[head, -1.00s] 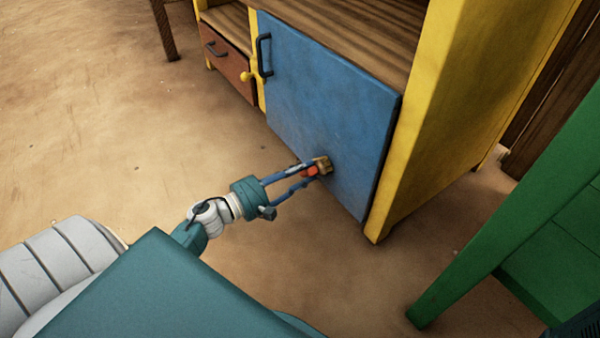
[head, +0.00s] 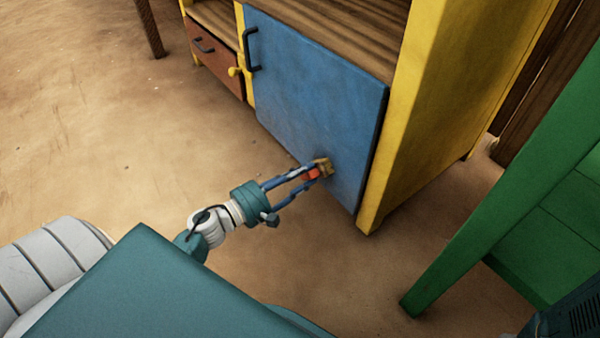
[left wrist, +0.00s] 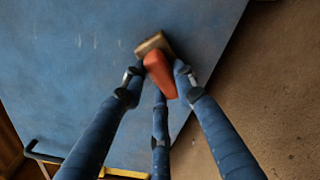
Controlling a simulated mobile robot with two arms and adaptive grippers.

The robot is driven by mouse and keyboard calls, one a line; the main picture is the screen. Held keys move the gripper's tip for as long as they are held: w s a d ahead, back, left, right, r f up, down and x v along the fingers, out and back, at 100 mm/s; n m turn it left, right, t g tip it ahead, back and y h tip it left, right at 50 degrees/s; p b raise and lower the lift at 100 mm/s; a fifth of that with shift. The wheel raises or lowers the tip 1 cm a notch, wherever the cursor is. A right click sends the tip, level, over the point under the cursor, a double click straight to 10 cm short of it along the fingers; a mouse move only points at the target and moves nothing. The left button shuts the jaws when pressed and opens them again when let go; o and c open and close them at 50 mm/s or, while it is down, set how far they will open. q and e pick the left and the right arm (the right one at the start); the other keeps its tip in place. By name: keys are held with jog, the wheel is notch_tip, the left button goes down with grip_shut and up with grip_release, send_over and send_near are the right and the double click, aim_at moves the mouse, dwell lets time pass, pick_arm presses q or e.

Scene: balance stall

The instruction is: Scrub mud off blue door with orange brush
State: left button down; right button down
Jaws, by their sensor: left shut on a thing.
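The blue door (head: 310,95) closes the right part of a yellow cabinet, and it fills much of the left wrist view (left wrist: 75,65). My left gripper (head: 312,176) is shut on the orange brush (head: 311,174). In the left wrist view my left gripper (left wrist: 160,85) has its fingers around the orange handle of the brush (left wrist: 159,75). The brush's tan head is at the lower part of the door and appears to touch it. I see a few faint pale marks on the door, but no clear mud patch. My right gripper is not in view.
The yellow cabinet (head: 425,110) has a red-brown drawer (head: 215,60) left of the door. The door's dark handle (head: 251,50) is at its upper left. A green piece of furniture (head: 500,200) stands at the right. The sandy floor (head: 110,130) at left is clear.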

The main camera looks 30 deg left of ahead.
pick_arm(q)
jog(key=shift+w+a+r, duration=0.8)
jog(key=shift+w+a, duration=0.2)
jog(key=shift+a, duration=0.9)
jog(key=shift+s+d, duration=0.3)
jog(key=shift+d, duration=0.4)
jog(key=shift+s+d, duration=0.3)
jog(key=shift+d, duration=0.35)
jog(key=shift+s+d, duration=0.3)
jog(key=shift+d, duration=0.4)
jog(key=a, duration=0.2)
jog(key=w+a+b, duration=0.1)
jog(key=a, duration=0.1)
jog(key=shift+f, duration=0.2)
jog(key=shift+s+a, duration=0.1)
jog(key=shift+v, duration=2.95)
jog(key=shift+s, duration=0.1)
